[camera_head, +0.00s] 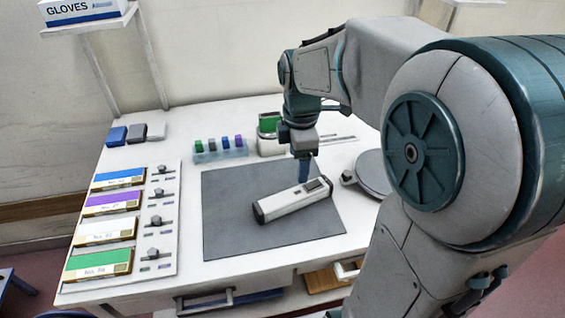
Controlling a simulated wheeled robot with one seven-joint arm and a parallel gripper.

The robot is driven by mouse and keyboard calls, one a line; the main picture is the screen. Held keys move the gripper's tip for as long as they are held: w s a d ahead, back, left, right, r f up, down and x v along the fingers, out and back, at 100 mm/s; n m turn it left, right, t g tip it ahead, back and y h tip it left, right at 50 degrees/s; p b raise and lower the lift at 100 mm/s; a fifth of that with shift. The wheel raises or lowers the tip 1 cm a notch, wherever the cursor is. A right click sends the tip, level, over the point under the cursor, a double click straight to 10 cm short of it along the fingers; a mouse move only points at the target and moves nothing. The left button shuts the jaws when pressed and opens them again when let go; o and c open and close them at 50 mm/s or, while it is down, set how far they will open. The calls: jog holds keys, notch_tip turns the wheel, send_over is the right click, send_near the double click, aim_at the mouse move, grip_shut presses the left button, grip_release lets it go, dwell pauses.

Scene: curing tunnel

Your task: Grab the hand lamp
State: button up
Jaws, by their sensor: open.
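The hand lamp (290,203) looks like a light grey bar with dark end caps and a dark panel near its right end. It lies at a slant on a dark grey mat (224,237) on the white table. My gripper (304,178) points down just above and behind the lamp's right end. It is open, with nothing seen between its fingers. The fingers look nearly edge-on, and I cannot tell whether they touch the lamp.
A board at left carries several coloured boxes (98,264) and small parts. A rack of coloured blocks (220,155) and a green-topped container (268,124) stand behind the mat. A round grey plate (374,172) is at right. The mat's left part is clear.

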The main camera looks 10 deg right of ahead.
aim_at(297, 192)
jog(key=f+n, duration=0.1)
jog(key=f, duration=0.2)
jog(key=w+f+n, duration=0.1)
jog(key=f, duration=0.2)
jog(key=w+f+n, duration=0.1)
jog(key=f, duration=0.2)
jog(key=shift+w+d+f+b, duration=0.15)
jog(key=shift+b, duration=0.2)
jog(key=shift+s+f, duration=0.2)
jog(key=shift+f, duration=1.15)
jog(key=shift+s+f, duration=0.15)
jog(key=shift+f, duration=1.2)
jog(key=c, duration=1.2)
jog(key=shift+c, duration=0.5)
jog(key=shift+r, duration=0.15)
